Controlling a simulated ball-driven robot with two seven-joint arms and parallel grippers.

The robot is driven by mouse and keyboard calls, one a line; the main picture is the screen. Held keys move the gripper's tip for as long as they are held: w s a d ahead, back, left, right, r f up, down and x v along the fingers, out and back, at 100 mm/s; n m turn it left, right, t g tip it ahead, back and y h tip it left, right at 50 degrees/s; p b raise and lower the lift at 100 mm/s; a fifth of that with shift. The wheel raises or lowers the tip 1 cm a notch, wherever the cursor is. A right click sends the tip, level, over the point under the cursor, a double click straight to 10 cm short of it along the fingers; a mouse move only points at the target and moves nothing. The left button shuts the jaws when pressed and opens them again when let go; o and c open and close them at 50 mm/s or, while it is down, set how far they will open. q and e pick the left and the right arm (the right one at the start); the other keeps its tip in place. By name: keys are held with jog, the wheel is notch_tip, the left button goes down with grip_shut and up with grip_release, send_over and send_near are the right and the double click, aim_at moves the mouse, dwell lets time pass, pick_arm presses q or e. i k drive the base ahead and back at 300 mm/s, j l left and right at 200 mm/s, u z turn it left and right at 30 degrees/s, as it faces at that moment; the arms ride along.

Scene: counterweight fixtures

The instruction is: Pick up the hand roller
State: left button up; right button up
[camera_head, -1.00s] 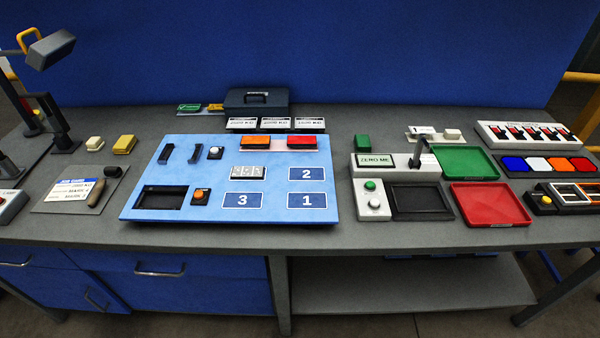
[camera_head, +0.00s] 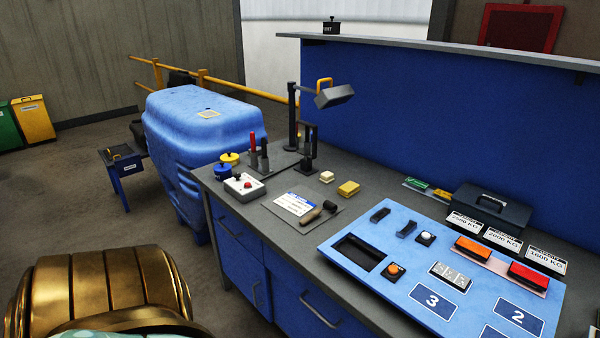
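The hand roller (camera_head: 312,215) lies on a grey mat (camera_head: 322,228) on the workbench, left of the light blue panel. It has a brown handle and a dark roller end. A white and blue label card (camera_head: 293,203) lies on the same mat, just left of the roller. Neither of my grippers is in view. A gold, ribbed part at the bottom left appears to be part of my own arm.
The blue panel (camera_head: 385,290) fills the bench to the right. Cream (camera_head: 326,176) and yellow (camera_head: 348,188) blocks sit behind the roller. A lamp (camera_head: 334,96) stands at the back. A red-button box (camera_head: 244,186) is left.

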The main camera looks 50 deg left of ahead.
aim_at(331, 208)
jog(key=u, duration=1.6)
